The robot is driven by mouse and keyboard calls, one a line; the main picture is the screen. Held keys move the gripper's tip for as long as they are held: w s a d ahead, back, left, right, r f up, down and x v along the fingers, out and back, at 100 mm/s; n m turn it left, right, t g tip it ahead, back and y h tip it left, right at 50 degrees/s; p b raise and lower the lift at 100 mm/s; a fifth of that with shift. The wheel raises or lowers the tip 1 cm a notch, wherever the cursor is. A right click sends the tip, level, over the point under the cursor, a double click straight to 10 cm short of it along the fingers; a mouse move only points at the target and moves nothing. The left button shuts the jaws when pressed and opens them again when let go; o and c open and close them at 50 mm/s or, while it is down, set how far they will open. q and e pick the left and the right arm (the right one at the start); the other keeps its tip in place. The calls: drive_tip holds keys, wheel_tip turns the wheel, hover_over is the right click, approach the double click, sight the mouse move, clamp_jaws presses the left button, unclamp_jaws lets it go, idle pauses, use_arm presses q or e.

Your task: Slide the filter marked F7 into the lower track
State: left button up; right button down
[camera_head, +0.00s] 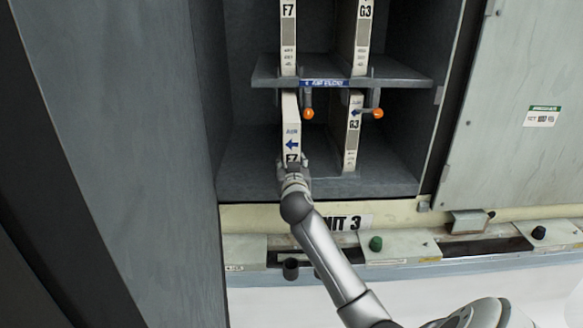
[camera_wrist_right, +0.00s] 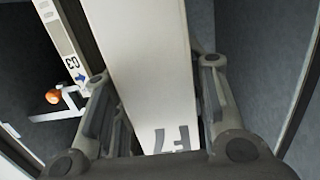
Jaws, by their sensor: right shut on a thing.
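The filter marked F7 (camera_head: 291,125) is a slim cream panel with a blue arrow pointing left. It stands roughly upright in the left part of the lower bay, below the shelf (camera_head: 405,76). My right gripper (camera_head: 293,170) is shut on its lower front end. In the right wrist view the filter (camera_wrist_right: 145,65) runs away between the two fingers, with F7 upside down near the palm. The lower track under it is hidden, so I cannot tell how deep it sits. My left gripper is not in view.
A G3 filter (camera_head: 353,130) stands to its right in the lower bay. Another F7 filter (camera_head: 288,35) and G3 filter (camera_head: 363,30) stand above the shelf. Two orange-knobbed levers (camera_head: 308,113) (camera_head: 378,113) hang from the shelf front. The cabinet wall (camera_head: 110,120) is close on the left.

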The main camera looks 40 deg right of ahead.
idle(0.4)
drive_tip(key=b+x, duration=0.2)
drive_tip(key=x, duration=0.5)
drive_tip(key=shift+r+b, duration=0.3)
drive_tip(key=shift+b, duration=0.05)
drive_tip(key=shift+d, duration=0.1)
drive_tip(key=b+x, duration=0.4)
drive_tip(key=x, duration=0.3)
drive_tip(key=shift+r, duration=0.25)
idle(0.6)
drive_tip(key=shift+d, duration=0.1)
